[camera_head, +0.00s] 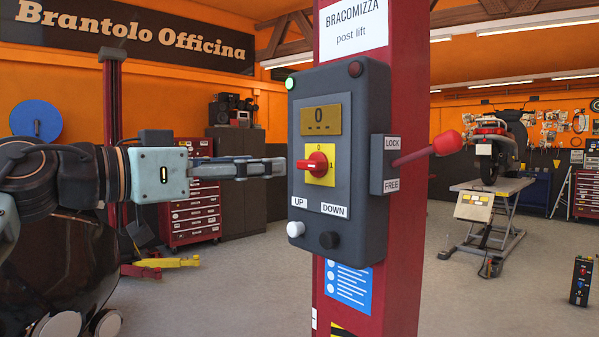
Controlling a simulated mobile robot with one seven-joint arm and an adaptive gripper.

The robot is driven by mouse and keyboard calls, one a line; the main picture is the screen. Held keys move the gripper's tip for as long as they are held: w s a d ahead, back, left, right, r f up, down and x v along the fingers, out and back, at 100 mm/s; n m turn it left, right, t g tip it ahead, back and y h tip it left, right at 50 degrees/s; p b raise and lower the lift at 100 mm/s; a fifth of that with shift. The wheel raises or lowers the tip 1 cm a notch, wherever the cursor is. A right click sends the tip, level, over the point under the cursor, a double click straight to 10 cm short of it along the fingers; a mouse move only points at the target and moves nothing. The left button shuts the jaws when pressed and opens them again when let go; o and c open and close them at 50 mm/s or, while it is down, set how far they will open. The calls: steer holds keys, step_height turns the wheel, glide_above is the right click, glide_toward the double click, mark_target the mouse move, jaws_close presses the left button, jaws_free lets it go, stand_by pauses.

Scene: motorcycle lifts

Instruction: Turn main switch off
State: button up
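The main switch (317,162) is a red knob on a yellow plate, with a 0 above it and a 1 at its right. Its handle lies about level, in line with the 1. It sits on a dark grey control box (353,120) on the red lift post. My gripper (281,168) comes from the left, with its fingertips just left of the box in the picture and apart from the knob. The fingers show from the side, so their opening cannot be told. Nothing shows held in them.
The box has a green lamp (290,84), a dark red lamp (355,69), a display (321,120), a white UP button (295,229) and a black DOWN button (329,240). A red-knobbed lever (446,143) juts out right. Open floor lies behind the post.

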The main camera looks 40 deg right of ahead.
mark_target(305, 163)
steer(key=d, duration=0.6)
steer(key=w+d, duration=0.1)
steer(key=d, duration=0.2)
steer(key=shift+d, duration=0.3)
steer(key=c, duration=1.2)
steer(key=shift+o, duration=0.2)
